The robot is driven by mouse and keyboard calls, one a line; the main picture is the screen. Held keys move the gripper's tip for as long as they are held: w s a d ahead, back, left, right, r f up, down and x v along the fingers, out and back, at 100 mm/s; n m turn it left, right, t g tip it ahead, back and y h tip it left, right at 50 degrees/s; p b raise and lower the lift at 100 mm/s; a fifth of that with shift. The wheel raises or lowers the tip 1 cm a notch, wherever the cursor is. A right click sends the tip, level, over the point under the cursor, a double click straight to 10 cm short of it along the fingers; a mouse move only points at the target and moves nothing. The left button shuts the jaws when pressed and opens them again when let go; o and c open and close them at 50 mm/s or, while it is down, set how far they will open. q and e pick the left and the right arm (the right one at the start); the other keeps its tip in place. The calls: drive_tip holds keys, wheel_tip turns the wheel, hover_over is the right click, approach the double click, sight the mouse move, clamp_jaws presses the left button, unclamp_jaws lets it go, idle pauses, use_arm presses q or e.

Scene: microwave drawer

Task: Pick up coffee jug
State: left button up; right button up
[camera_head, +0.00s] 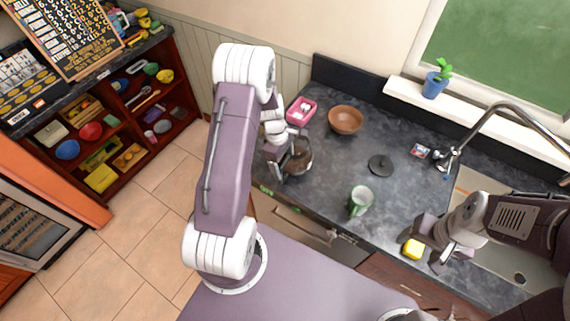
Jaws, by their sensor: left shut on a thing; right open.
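The coffee jug (301,158) is a glass pot with brown contents, on or just above the dark counter near its left front edge. I cannot tell whether its base touches the counter. My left gripper (283,163) is shut on the coffee jug at its left side, and my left arm hides part of that area.
A green mug (360,201), a black round lid (380,165), a brown bowl (345,120) and a pink container (301,111) stand on the counter (333,180). A sink with a tall faucet (451,157) is at the right. A shelf (116,119) stands at the left.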

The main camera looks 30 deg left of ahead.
use_arm(q)
wheel_tip(320, 180, up, 3)
drive_tip(key=shift+w+d+r+b, duration=0.15)
drive_tip(key=shift+b, duration=0.4)
drive_tip(key=w+d+r+b, duration=0.2)
drive_tip(key=w+d+r, duration=0.2)
drive_tip(key=d+r, duration=0.3)
drive_tip(key=shift+w+d, duration=0.2)
drive_tip(key=shift+d, duration=1.55)
drive_tip(key=shift+f, duration=0.1)
